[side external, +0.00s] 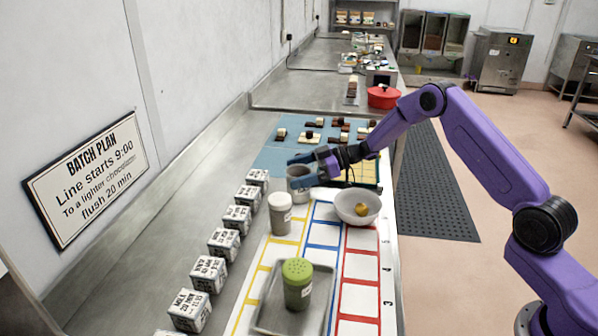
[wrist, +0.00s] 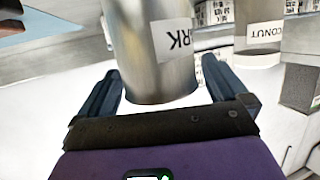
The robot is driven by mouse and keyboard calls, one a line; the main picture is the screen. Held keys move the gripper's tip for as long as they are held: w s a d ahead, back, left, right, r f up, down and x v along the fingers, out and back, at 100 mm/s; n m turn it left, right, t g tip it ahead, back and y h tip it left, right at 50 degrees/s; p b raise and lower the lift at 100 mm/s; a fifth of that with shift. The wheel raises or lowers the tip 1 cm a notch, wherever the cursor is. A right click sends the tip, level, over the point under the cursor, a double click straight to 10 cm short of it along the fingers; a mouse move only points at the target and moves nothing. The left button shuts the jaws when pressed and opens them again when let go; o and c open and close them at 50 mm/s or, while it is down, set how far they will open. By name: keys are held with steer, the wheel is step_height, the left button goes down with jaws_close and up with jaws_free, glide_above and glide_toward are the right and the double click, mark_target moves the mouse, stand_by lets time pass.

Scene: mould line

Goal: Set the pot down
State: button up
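In the wrist view the pot (wrist: 140,55) stands between the two dark blue fingers of my gripper (wrist: 162,72) and has a white label with letters ending in "RK". The far side of the pot is hidden.
A white bowl (side external: 342,206) with a gold ball stands right of the pot. Several labelled cubes (side external: 224,243) line the left. Chocolate pieces lie on the blue mat (side external: 275,155).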

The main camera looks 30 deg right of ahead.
steer(key=shift+r, duration=0.15)
steer(key=shift+s+d+r, duration=0.1)
steer(key=shift+d, duration=0.15)
steer(key=v, duration=1.1)
steer(key=shift+s+d, duration=0.2)
steer(key=a+r+t+h, duration=0.35)
steer(key=a+r, duration=0.25)
steer(key=a, duration=0.4)
steer(key=s+a+r+m+g+h, duration=0.15)
steer(key=s+a+h, duration=0.25)
steer(key=s, duration=0.4)
steer(key=s+d+f+g+h, duration=0.1)
steer(key=s+d+g, duration=0.1)
steer(key=s, duration=1)
steer(key=s+d+f+n+g+h, duration=0.1)
steer(key=s+d+g+h, duration=0.1)
steer(key=s, duration=1)
steer(key=s+d+f+g+h, duration=0.1)
steer(key=s+g, duration=0.3)
steer(key=s, duration=0.8)
steer(key=shift+d+n+g+h, duration=0.35)
steer(key=shift+d+h, duration=0.1)
steer(key=shift+d, duration=0.15)
